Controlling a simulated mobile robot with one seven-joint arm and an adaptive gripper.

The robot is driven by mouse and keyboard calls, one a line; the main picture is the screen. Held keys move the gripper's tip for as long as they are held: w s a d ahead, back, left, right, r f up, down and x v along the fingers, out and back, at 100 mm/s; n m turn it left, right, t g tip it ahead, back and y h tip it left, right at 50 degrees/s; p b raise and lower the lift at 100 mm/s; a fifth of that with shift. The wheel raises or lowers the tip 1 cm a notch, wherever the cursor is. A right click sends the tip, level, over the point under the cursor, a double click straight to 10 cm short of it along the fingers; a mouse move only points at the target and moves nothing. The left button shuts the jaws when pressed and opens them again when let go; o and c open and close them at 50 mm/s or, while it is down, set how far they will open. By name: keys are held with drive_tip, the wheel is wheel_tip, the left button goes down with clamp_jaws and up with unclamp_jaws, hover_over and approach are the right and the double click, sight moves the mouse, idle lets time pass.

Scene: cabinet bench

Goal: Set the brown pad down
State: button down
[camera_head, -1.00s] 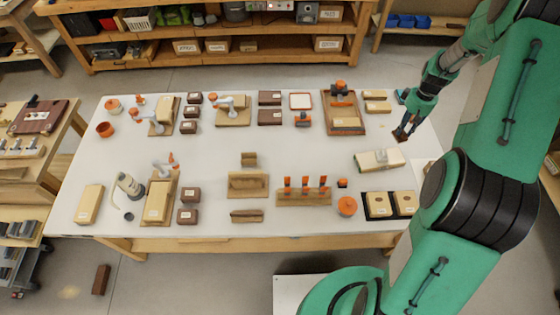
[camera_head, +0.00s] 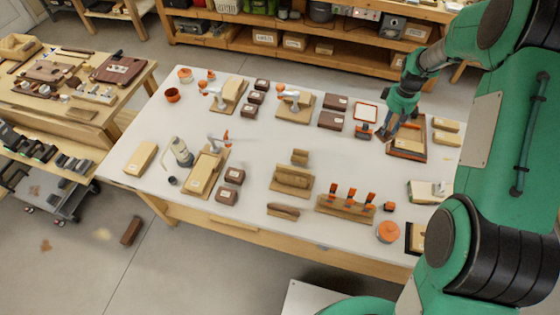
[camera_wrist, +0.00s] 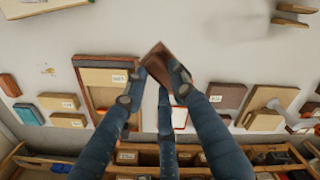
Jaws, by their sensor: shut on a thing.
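My gripper (camera_head: 388,127) is shut on the brown pad, which shows as a small brown piece between the fingertips in the wrist view (camera_wrist: 158,60). The fingers hide part of the pad. In the head view, my gripper is over the back right of the white table (camera_head: 250,150), close to the left edge of a brown-framed tray (camera_head: 421,152). I cannot tell how high the pad is above the table.
An orange-and-dark tool (camera_head: 364,131) and a white panel with an orange frame (camera_head: 366,112) lie just left of my gripper. Dark brown boxes (camera_head: 332,120) stand further left. The table's centre has bare patches. Shelves (camera_head: 285,40) stand behind the table.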

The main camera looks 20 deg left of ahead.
drive_tip(key=s+a+n+b, duration=0.1)
drive_tip(key=s+a+n, duration=0.1)
drive_tip(key=a, duration=1.2)
drive_tip(key=s+a+n+b, duration=0.2)
drive_tip(key=a+n, duration=0.1)
drive_tip(key=a, duration=1.1)
drive_tip(key=s+a+n+b, duration=0.1)
drive_tip(key=s+a, duration=0.3)
drive_tip(key=a, duration=0.3)
drive_tip(key=s+a+n, duration=0.2)
drive_tip(key=s+a, duration=0.1)
drive_tip(key=a, duration=0.4)
drive_tip(key=s+a+n+b, duration=0.1)
drive_tip(key=s+a, duration=0.3)
drive_tip(key=a, duration=0.3)
drive_tip(key=shift+d+f, duration=0.15)
drive_tip(key=shift+f, duration=2.25)
drive_tip(key=shift+f, duration=0.1)
drive_tip(key=shift+f+b, duration=0.4)
drive_tip(key=shift+f, duration=2.65)
drive_tip(key=shift+f+b, duration=0.3)
drive_tip(key=shift+f, duration=1.55)
